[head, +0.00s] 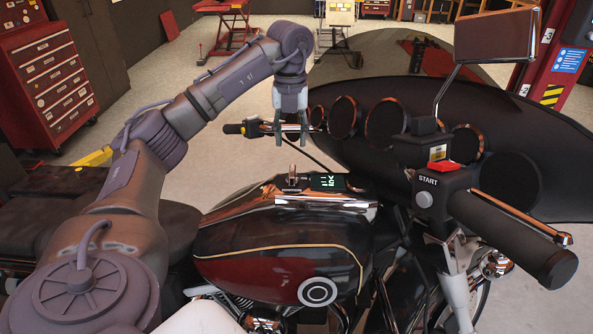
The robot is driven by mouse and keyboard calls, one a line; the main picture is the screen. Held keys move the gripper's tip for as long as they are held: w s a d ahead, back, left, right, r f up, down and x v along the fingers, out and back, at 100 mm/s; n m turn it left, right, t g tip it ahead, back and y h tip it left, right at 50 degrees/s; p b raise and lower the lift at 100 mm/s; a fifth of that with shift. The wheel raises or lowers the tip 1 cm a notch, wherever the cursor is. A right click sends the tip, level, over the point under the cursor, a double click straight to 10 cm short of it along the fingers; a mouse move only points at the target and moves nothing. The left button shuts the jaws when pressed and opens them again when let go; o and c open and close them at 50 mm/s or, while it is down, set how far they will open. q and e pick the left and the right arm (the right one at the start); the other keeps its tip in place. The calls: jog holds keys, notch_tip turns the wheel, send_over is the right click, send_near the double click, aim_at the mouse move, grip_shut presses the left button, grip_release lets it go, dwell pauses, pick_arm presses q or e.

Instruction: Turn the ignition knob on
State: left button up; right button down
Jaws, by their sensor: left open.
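What looks like the ignition knob (293,177) is a small upright metal piece on the chrome console on top of the motorcycle's tank (285,240). A small lit display (327,181) sits just to its right. My left gripper (291,138) points down with its two fingers apart and nothing between them. In the picture it is above the knob, in front of or close to the far handlebar grip (243,128); the exact depth gap is unclear. My right gripper is not in view.
The near handlebar (515,235) has a red switch (440,167) and a START button (424,200). A mirror (495,36) rises above it. Round gauges (386,122) line the dark fairing (540,130). A red tool cabinet (45,80) stands at the left. Open floor lies behind.

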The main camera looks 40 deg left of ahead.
aim_at(292, 173)
pick_arm(q)
jog(key=shift+s+f, duration=0.25)
jog(key=shift+f, duration=0.75)
jog(key=f, duration=0.4)
jog(key=shift+w+p, duration=0.3)
jog(key=shift+p, duration=0.1)
notch_tip(292, 173, down, 4)
jog(key=shift+f, duration=0.1)
jog(key=shift+f+p, duration=0.3)
jog(key=shift+f, duration=0.25)
jog(key=shift+w+f, duration=0.1)
jog(key=shift+f, duration=0.1)
jog(key=shift+c, duration=0.4)
grip_shut()
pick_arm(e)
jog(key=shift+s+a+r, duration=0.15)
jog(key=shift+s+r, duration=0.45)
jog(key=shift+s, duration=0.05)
